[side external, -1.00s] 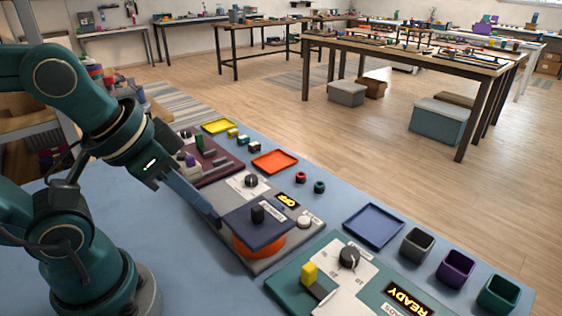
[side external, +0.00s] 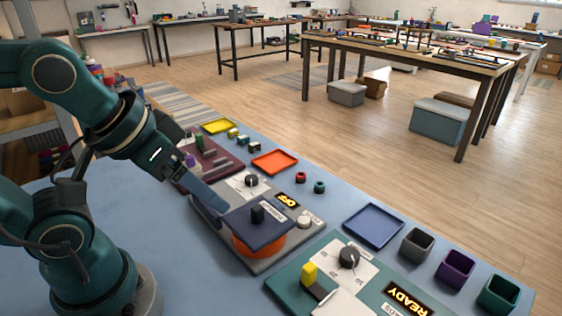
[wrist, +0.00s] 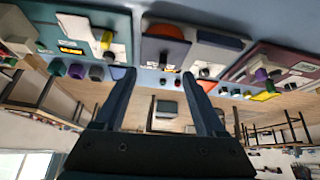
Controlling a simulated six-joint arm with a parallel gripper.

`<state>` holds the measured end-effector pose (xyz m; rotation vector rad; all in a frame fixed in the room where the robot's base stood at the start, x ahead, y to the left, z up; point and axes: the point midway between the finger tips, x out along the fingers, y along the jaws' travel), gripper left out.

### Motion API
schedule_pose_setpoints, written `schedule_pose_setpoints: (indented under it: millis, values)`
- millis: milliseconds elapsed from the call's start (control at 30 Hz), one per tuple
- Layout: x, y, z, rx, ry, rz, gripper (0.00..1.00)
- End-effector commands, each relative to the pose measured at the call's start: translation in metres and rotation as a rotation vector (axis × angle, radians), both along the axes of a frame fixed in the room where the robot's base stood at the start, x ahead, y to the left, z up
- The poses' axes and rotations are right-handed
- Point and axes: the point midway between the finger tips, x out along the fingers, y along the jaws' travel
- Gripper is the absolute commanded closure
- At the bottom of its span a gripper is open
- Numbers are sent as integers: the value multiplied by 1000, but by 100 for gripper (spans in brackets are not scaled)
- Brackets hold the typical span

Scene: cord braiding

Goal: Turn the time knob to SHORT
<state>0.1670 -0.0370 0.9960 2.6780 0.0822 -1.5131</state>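Two black pointer knobs with white dial plates are in the side view. One knob (side external: 251,181) is on the grey middle panel (side external: 262,266) beside a lit OFF display (side external: 287,200). The other knob (side external: 349,257) is on the teal panel (side external: 285,287) near a lit READY display (side external: 408,299). The dial lettering is too small to read, so I cannot tell which is the time knob or its setting. My gripper (side external: 223,218) is above the middle panel's near-left edge, apart from both knobs. In the wrist view its fingers (wrist: 160,73) are spread, with nothing between them.
A dark blue plate (side external: 262,233) with a black handle covers an orange disc (side external: 243,247) on the middle panel, close to my fingertips. A maroon panel (side external: 226,170) lies behind. Trays and cups line the far edge.

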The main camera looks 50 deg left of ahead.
Motion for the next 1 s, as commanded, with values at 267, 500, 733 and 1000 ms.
schedule_pose_setpoints:
  millis: [267, 500, 733, 1000]
  values:
    - [67, 29, 26, -40, -75, 249, 28]
    - [130, 68, 12, -55, -61, 455, 28]
    - [172, 111, -34, -51, 4, 604, 28]
    - [176, 139, -89, -34, 126, 671, 28]
